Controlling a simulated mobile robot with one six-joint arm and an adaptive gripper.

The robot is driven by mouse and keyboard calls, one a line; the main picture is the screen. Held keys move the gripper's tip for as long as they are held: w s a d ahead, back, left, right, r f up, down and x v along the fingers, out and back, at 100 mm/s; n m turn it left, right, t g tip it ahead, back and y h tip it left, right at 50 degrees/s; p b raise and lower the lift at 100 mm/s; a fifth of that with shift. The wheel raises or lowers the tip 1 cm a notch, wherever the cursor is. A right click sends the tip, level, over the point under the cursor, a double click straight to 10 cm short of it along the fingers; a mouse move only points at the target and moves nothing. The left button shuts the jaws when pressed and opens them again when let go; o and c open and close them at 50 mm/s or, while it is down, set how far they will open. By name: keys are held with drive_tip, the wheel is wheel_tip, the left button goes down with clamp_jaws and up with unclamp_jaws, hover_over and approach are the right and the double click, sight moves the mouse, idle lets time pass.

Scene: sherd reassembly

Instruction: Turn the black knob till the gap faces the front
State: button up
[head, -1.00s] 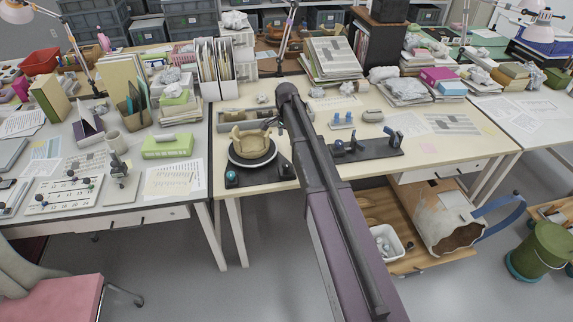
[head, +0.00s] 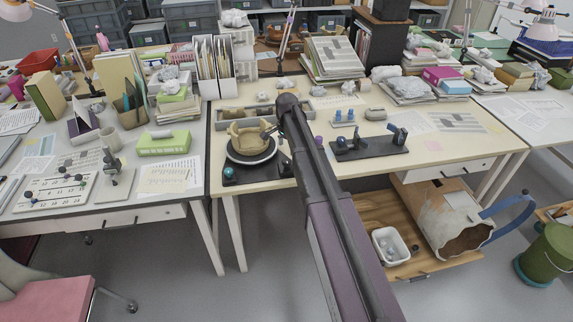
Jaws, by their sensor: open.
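A tan, broken-rimmed pot (head: 249,138) stands on a dark round turntable with a pale edge (head: 252,158), left of my arm. Its rim is uneven; I cannot tell which way the gap faces. The turntable sits on a black base (head: 262,174). My gripper (head: 269,130) shows only as a small dark part by the pot's right rim, apparently open. The rest is hidden behind my arm, and I cannot tell whether it touches the pot.
A black stand with blue parts (head: 369,143) lies right of my arm. A grey tray (head: 228,114) is behind the pot. Papers (head: 455,122) cover the desk's right side. A white bin (head: 390,246) sits below. Bare desktop shows just left of the turntable.

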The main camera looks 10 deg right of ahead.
sight(287, 161)
drive_tip(key=shift+f+b, duration=2.8)
drive_tip(key=shift+f, duration=0.3)
drive_tip(key=c, duration=1.1)
